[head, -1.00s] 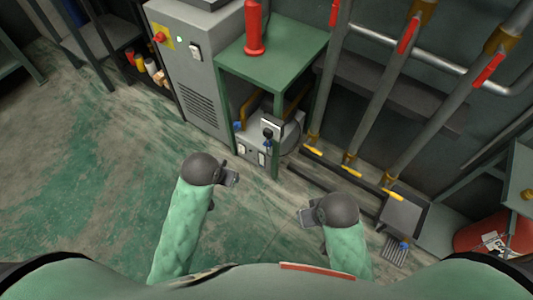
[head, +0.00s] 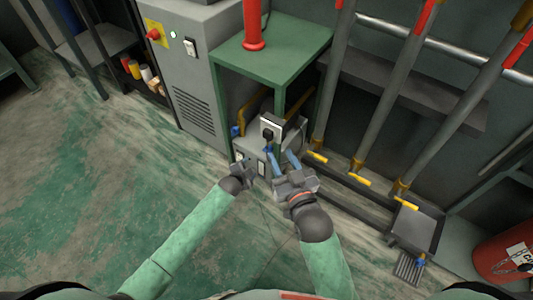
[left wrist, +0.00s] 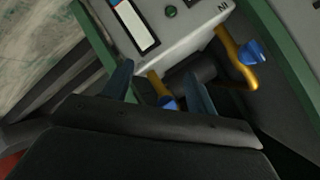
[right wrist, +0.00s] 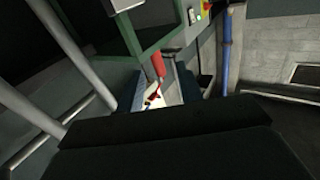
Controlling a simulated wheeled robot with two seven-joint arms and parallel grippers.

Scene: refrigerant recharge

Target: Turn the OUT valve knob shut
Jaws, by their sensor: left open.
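A grey machine (head: 255,150) with blue valve knobs sits under the green table. In the left wrist view one blue knob (left wrist: 252,52) sits on a yellow fitting near an upside-down "IN" label. Another blue knob (left wrist: 168,103), also on a yellow fitting, shows between my left fingers, partly hidden by the gripper body; no label is visible beside it. My left gripper (head: 243,170) is open at the machine's front; I cannot tell if its fingers touch this knob. My right gripper (head: 283,162) is open in front of the machine's right side, its blue fingers apart.
The green table (head: 270,55) carries a red cylinder (head: 253,25) above the machine. A grey cabinet (head: 190,75) stands to the left. Grey pipes with yellow handles (head: 358,180) and a tray (head: 412,228) lie to the right. The floor at left is clear.

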